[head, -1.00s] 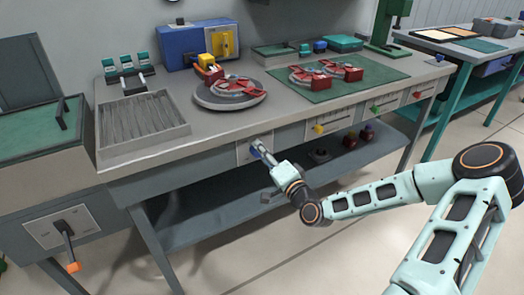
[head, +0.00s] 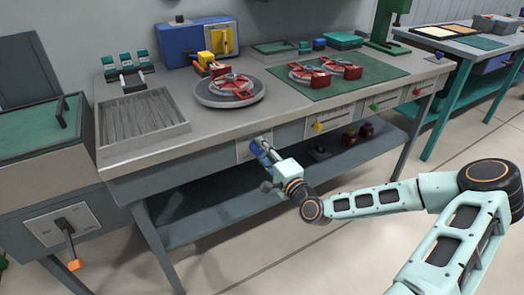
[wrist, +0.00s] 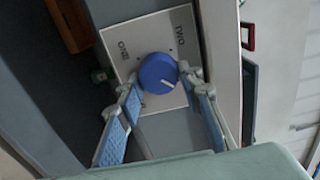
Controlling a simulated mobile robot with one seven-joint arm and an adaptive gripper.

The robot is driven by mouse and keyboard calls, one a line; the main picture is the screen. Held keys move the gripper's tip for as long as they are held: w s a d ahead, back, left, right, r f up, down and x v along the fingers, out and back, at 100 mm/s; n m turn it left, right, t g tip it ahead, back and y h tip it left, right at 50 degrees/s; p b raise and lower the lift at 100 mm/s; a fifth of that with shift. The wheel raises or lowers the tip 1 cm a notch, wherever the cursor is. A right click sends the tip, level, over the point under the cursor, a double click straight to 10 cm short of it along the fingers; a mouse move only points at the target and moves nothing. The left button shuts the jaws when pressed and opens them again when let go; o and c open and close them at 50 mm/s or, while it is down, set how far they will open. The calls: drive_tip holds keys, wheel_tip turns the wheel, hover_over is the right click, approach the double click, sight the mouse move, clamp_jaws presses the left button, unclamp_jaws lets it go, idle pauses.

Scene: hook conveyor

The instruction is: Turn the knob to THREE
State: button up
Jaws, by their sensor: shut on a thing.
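The blue round knob (wrist: 158,70) sits on a pale square plate (wrist: 150,30) in the wrist view. The plate reads ONE at its left and TWO at its upper right; no THREE can be read in the part that shows. A white pointer mark on the knob points to the lower right of that picture. My gripper (wrist: 160,80) has one blue-padded finger on each side of the knob and is shut on it. In the head view my gripper (head: 262,152) reaches the plate on the bench front and mostly hides the knob.
The workbench (head: 210,130) carries a grey turntable (head: 230,98), a green mat (head: 340,85) and a slotted tray (head: 140,120). Yellow (head: 318,126), green (head: 375,106) and red (head: 418,92) knobs lie further right along its front. A lower shelf (head: 230,205) runs below my gripper.

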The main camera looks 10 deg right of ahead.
drive_tip(key=o, duration=1.2)
drive_tip(key=shift+c, duration=0.2)
drive_tip(key=v, duration=1.2)
